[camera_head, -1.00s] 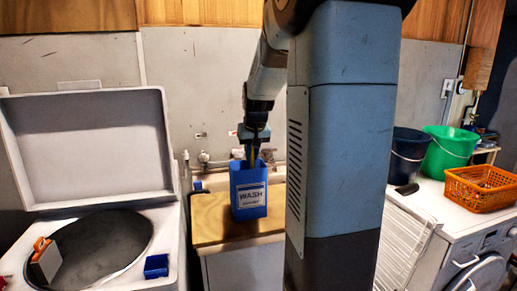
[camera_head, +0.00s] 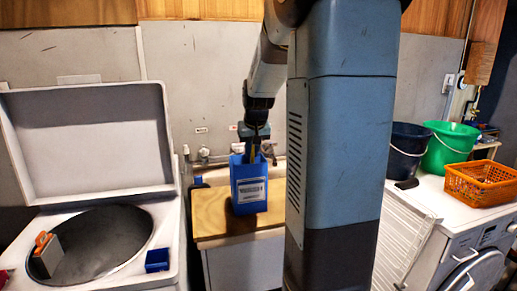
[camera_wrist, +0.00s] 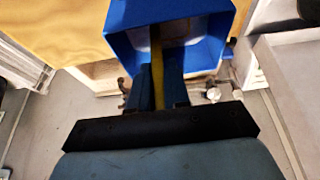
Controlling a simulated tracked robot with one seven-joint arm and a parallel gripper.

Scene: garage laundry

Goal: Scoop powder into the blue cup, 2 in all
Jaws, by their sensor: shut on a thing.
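A tall blue box (camera_head: 249,190) with a white label stands upright on a wooden board. Its open top also shows in the wrist view (camera_wrist: 124,17). My gripper (camera_head: 253,150) is just above the box, pointing down. In the wrist view my gripper (camera_wrist: 158,92) is shut on a thin yellow handle (camera_wrist: 157,68), which reaches into the box. The handle's lower end and any powder are hidden. A small blue cup (camera_head: 157,261) sits on the white ledge of the open-lidded machine at left, well away from my gripper. I cannot see what is in it.
The machine's raised lid (camera_head: 90,140) stands behind its round dark drum, where a grey and orange object (camera_head: 46,257) leans. The wooden board (camera_head: 210,215) has bare room left of the box. At right are a dark bucket (camera_head: 407,150), green bucket (camera_head: 449,150) and orange basket (camera_head: 482,184).

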